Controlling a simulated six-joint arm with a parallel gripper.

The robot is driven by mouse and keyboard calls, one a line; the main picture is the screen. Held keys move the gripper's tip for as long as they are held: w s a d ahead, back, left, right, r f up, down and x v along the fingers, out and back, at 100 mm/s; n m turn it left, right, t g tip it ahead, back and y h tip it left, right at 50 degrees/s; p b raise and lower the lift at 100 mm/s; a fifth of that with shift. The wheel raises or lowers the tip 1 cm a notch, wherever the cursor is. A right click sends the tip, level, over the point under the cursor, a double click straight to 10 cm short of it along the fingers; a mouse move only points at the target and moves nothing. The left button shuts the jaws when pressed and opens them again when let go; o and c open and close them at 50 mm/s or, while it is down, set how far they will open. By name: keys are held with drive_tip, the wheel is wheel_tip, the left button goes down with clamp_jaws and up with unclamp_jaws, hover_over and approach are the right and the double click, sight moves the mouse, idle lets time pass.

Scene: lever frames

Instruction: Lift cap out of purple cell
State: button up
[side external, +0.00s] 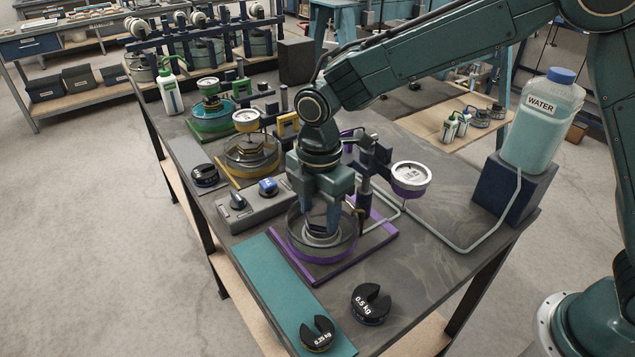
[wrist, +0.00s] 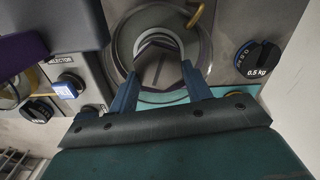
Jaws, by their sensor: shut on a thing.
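The purple cell (side external: 293,243) is a clear round vessel with a purple band, standing on a purple-edged base plate (side external: 378,243). My gripper (side external: 321,226) points straight down into it, with both fingers inside the wall. The fingers are shut on the cap (side external: 320,238), a pale, round piece low in the cell and mostly hidden by the fingers and wall. In the wrist view my gripper (wrist: 161,70) has one finger on each side of the cap (wrist: 158,48), inside the cell's ring (wrist: 208,45). I cannot tell whether the cap touches the cell floor.
A purple-banded gauge cup (side external: 410,177) and its post stand close right of the cell. A control box (side external: 250,206) is left. The 0.5 kg weight (side external: 371,304) and 0.25 kg weight (side external: 318,334) lie in front. The water bottle (side external: 542,122) stands far right.

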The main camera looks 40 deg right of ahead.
sight(318, 216)
drive_tip(key=shift+r, duration=0.1)
wheel_tip(318, 216, up, 20)
idle(0.9)
idle(0.5)
